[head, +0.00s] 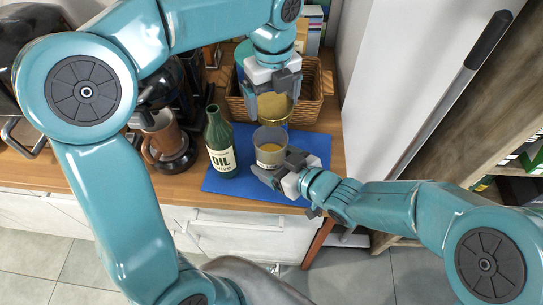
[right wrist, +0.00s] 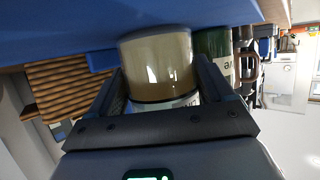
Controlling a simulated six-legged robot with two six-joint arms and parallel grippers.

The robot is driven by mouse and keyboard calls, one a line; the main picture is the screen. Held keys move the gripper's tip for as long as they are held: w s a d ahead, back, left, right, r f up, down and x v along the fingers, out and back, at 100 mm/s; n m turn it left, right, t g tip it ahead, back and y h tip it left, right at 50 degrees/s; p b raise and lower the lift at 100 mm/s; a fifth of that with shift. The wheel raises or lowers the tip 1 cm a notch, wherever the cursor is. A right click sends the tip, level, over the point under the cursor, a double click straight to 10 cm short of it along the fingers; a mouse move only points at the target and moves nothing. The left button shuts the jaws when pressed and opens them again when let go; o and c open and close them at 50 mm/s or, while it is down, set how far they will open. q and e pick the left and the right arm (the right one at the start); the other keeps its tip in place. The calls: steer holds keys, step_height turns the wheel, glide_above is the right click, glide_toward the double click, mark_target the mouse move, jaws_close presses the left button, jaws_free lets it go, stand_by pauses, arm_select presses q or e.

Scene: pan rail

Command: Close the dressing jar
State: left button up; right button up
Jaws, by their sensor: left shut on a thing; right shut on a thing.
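The dressing jar (head: 270,148) is clear with a pale label and yellowish contents, and stands open-topped at the blue mat. My right gripper (head: 276,168) is shut around its lower side; the right wrist view shows the jar (right wrist: 158,62) between the two fingers (right wrist: 160,85). A gold lid (head: 275,108) is held by my left gripper (head: 277,90), which is shut on it. In the head view the lid appears just above and behind the jar's rim, apart from it; the exact height gap cannot be told.
A green oil bottle (head: 219,145) stands on the blue mat (head: 318,145) just left of the jar. A wicker basket (head: 312,105) is behind. A brown mug (head: 160,135) and a coffee machine are at the left. A white panel (head: 375,80) rises at the right.

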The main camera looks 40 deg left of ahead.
mark_target(283, 157)
steer(key=shift+r, duration=0.15)
arm_select(q)
step_height(283, 157, up, 3)
steer(key=p, duration=0.2)
steer(key=shift+f+p, duration=0.1)
steer(key=shift+p, duration=0.3)
arm_select(e)
step_height(283, 157, up, 3)
steer(key=shift+r, duration=0.2)
steer(key=shift+d+r, duration=0.1)
steer(key=shift+d, duration=0.2)
arm_select(q)
steer(key=shift+r+p, duration=0.55)
arm_select(e)
steer(key=s+d, duration=0.3)
steer(key=d, duration=1.4)
steer(key=shift+s, duration=0.15)
steer(key=o, duration=0.6)
steer(key=shift+c, duration=0.2)
steer(key=c, duration=0.7)
steer(key=shift+c, duration=0.2)
